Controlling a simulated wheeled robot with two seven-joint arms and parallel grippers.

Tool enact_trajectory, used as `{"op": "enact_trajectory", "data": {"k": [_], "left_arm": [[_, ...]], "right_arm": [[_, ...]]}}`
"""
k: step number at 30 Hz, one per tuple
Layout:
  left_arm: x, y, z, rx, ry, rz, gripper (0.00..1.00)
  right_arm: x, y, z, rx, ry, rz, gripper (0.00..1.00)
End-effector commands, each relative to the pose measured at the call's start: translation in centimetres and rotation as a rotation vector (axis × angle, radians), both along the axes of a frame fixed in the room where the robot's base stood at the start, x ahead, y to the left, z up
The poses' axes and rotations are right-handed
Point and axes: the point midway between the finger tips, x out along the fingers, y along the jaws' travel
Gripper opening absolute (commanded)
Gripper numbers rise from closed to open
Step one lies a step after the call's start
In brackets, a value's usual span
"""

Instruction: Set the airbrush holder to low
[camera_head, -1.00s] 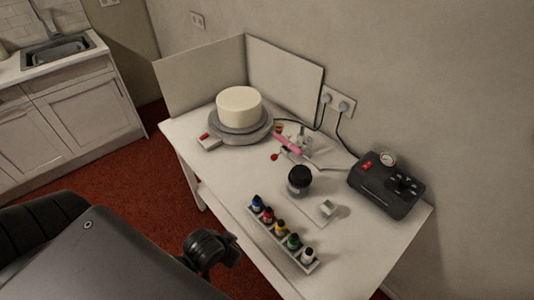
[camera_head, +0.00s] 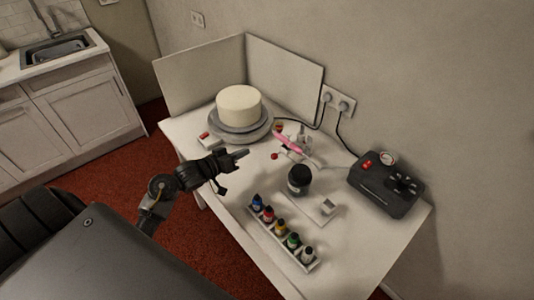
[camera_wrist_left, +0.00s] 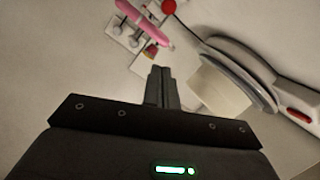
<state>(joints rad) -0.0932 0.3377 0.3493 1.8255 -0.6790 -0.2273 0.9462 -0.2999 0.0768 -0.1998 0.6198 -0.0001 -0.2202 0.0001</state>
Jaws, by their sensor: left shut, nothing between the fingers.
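The pink airbrush (camera_head: 289,143) rests in a small pale holder (camera_head: 303,147) on the white table, right of the turntable. Beside it a red knob (camera_head: 274,156) sticks out at the holder's front left. My left gripper (camera_head: 244,153) is shut and empty, over the table's left part, apart from the holder. My right gripper is not in view.
A white cake (camera_head: 239,105) stands on a grey turntable (camera_head: 240,131) at the back left. A black jar (camera_head: 299,181), a rack of several colour bottles (camera_head: 281,232) and a dark compressor (camera_head: 386,190) stand on the table (camera_head: 235,190). White panels (camera_head: 285,80) close off the back.

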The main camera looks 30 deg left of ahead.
Motion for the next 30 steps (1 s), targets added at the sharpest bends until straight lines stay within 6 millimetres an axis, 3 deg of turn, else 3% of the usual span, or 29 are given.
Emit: {"op": "enact_trajectory", "data": {"k": [8,21,24,30], "left_arm": [[1.7,-0.5,-0.2,-0.002,-0.001,0.000,0.00],[9.7,-3.0,-2.1,0.000,0.002,0.001,0.00],[9.2,-3.8,-3.8,0.000,0.006,0.000,0.00],[9.1,-4.5,-5.4,0.000,0.001,0.000,0.00]], "right_arm": [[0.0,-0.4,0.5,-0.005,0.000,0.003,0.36],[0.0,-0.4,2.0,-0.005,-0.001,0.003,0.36],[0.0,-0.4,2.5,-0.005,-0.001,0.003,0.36],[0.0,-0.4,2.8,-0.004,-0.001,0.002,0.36]]}}
